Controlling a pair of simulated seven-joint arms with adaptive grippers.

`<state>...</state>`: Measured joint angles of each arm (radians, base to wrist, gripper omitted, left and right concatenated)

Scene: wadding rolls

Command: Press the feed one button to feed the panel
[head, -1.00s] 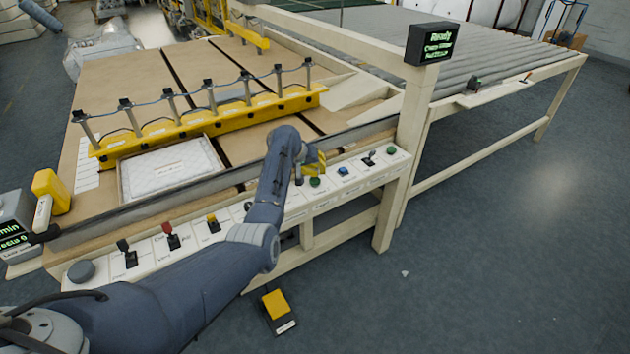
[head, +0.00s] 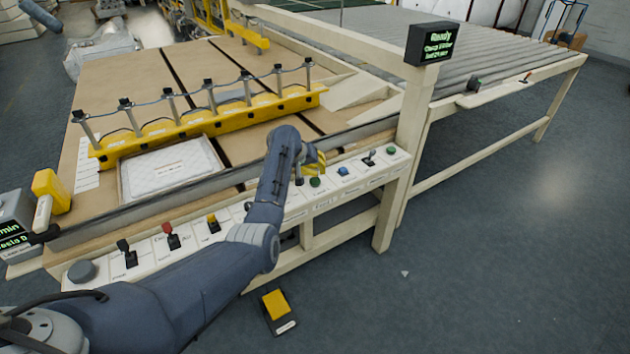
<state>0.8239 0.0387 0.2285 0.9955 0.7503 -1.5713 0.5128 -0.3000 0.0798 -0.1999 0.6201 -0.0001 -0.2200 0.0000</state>
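The control strip (head: 230,232) runs along the machine's front edge with several buttons and levers. A green button (head: 315,182) sits just below my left gripper (head: 314,163), with a blue button (head: 343,171) and another green button (head: 391,151) further right. The labels are too small to read surely, so I cannot tell which is feed one. My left gripper has yellow-and-dark fingers close above the strip; its opening and any contact are unclear. My forearm hides part of the strip. A white quilted panel (head: 165,168) lies flat on the machine bed. My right gripper is out of view.
A yellow bar (head: 215,122) with several upright posts crosses the bed. A black display (head: 435,44) reading "Ready" stands on the beige post. Red (head: 168,229) and yellow (head: 212,219) levers stand left of my forearm. A yellow pedal (head: 275,304) lies on the floor. The right floor is mostly clear.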

